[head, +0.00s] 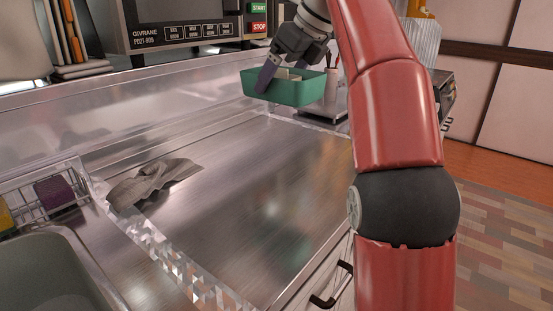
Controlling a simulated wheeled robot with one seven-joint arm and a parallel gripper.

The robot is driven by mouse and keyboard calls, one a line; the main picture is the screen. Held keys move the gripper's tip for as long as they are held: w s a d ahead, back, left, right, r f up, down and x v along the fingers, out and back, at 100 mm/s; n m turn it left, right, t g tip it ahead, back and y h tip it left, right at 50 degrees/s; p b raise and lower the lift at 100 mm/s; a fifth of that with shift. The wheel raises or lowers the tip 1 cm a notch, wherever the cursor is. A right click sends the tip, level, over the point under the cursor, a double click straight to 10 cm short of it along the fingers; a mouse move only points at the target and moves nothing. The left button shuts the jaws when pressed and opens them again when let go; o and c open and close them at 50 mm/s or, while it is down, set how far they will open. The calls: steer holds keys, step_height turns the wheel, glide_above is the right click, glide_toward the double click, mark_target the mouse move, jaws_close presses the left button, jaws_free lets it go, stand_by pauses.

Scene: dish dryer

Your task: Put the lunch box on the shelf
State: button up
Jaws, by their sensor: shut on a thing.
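A green open-topped lunch box (300,90) is held in the air above the far part of the metal counter. My gripper (272,74) reaches down over it from above, with one finger seen against its near left side. The gripper is shut on the lunch box. Something pale shows inside the box, partly hidden by the gripper. My red arm crosses the right of the view and hides what lies behind it. I cannot make out the shelf for certain.
A crumpled grey cloth (150,182) lies on the counter (240,190), which is otherwise mostly clear. A wire rack (52,194) with sponges and a sink (50,275) are at left. A microwave-like appliance (185,22) stands at the back. A grey device (322,108) sits behind the box.

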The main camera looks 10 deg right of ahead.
step_height(320, 180, down, 18)
steer(key=shift+s, duration=0.1)
stand_by(0.5)
steer(key=shift+f, duration=0.15)
steer(key=o, duration=0.7)
steer(key=shift+o, duration=0.2)
